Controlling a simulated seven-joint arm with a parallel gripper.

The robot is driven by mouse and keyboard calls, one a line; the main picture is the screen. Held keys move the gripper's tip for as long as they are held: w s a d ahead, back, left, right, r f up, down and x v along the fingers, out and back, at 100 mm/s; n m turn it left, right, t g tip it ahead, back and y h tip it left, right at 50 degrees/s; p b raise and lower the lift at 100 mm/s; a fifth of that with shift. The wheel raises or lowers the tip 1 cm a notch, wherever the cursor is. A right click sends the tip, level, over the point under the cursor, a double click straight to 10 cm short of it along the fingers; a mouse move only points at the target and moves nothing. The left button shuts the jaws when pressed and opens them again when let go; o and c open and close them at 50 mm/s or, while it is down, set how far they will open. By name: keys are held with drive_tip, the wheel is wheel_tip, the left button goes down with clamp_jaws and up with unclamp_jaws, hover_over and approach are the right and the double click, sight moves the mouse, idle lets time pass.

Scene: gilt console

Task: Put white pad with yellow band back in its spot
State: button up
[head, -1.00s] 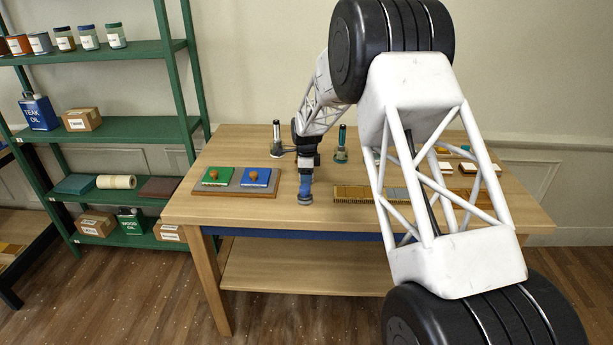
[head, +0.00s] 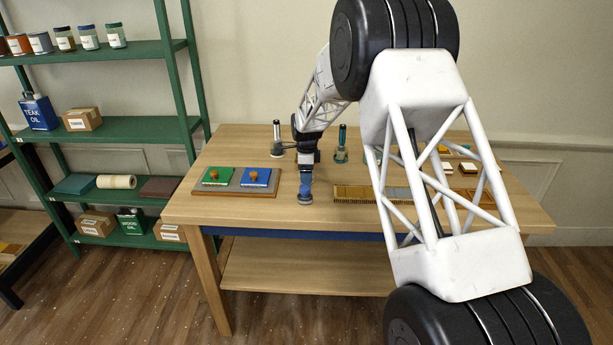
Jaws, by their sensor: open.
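My gripper (head: 305,188) points down over the front middle of the table, seen small and from afar. Something blue with a round grey foot shows at its lower end; I cannot tell whether it is part of the gripper or a separate thing. Small pale and yellow blocks or pads, including a white-topped one (head: 468,167), lie at the table's right, partly behind my arm. I cannot tell which of them, if any, is the white pad with the yellow band. Its spot cannot be made out either.
The wooden table (head: 240,212) bears a grey board with a green pad (head: 217,175) and a blue pad (head: 255,177) at left. Upright handled tools (head: 341,145) stand behind the gripper. A yellow-brown slatted strip (head: 357,193) lies to its right. Green shelving (head: 110,140) stands left.

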wheel_tip(320, 180, up, 10)
drive_tip(key=shift+r, duration=0.25)
idle(0.3)
drive_tip(key=shift+r, duration=0.1)
idle(0.6)
drive_tip(key=s+d+r+n, duration=0.3)
drive_tip(key=s+d+r, duration=0.25)
drive_tip(key=s, duration=0.35)
drive_tip(key=s+d+r+n+t, duration=0.1)
drive_tip(key=s+d+r+n, duration=0.2)
drive_tip(key=s+d+r, duration=0.5)
drive_tip(key=s+d+r+n, duration=0.2)
drive_tip(key=s+r+n, duration=0.1)
drive_tip(key=s, duration=0.8)
drive_tip(key=s+d+f+n, duration=0.1)
drive_tip(key=s+d+n, duration=0.1)
drive_tip(key=s, duration=0.9)
drive_tip(key=s+d+f+n+t, duration=0.1)
drive_tip(key=s+d+n, duration=0.2)
drive_tip(key=s, duration=0.8)
drive_tip(key=s+d+f+n, duration=0.2)
drive_tip(key=s+d+n, duration=0.1)
drive_tip(key=s, duration=0.8)
drive_tip(key=shift+s+n+t, duration=0.25)
drive_tip(key=shift+n+t, duration=0.05)
drive_tip(key=shift+n, duration=0.1)
